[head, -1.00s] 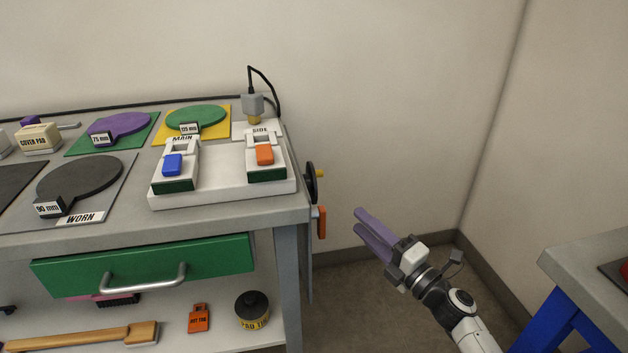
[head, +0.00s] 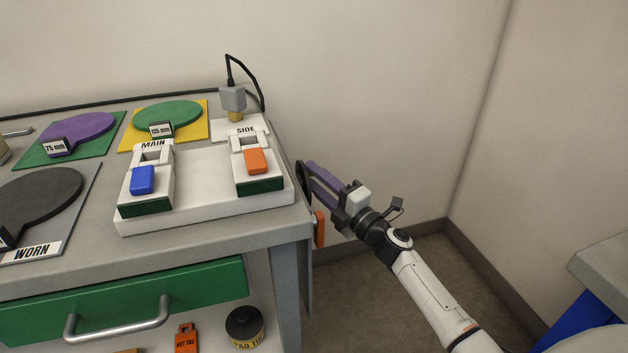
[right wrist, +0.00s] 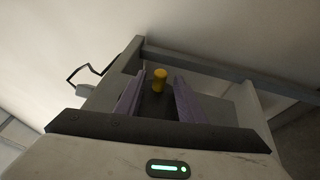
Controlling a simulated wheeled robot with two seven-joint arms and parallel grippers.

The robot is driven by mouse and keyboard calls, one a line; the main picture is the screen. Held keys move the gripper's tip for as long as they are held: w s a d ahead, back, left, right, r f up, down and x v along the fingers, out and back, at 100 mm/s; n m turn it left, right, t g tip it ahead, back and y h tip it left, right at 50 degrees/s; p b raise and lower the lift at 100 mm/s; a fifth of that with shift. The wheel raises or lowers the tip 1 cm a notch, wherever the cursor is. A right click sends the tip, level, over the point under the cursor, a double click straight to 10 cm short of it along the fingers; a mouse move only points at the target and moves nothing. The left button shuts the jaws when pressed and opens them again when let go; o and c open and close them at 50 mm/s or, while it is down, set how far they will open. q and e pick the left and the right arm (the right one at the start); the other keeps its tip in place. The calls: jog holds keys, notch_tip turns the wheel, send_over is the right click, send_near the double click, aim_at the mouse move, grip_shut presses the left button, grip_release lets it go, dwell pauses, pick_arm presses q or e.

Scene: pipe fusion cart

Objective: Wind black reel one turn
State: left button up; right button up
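The black reel (head: 301,177) is on the right side of the cart and shows almost edge-on in the head view, partly covered by my right gripper (head: 312,178). Its yellow handle (right wrist: 160,77) shows in the right wrist view between the two purple fingers of my right gripper (right wrist: 158,92). The fingers stand apart with a gap on each side of the handle. I cannot tell how deep the handle sits between them. The handle is hidden in the head view. My left gripper is not in view.
An orange handle (head: 319,230) hangs below the reel on the cart's side. The white base (head: 215,205) with MAIN and SIDE switches stands near the cart top's right edge. A grey connector with a black cable (head: 233,98) is behind it. Floor right of the cart is free.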

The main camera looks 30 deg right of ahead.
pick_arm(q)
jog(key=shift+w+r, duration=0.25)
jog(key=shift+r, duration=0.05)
pick_arm(e)
jog(key=shift+w, duration=0.35)
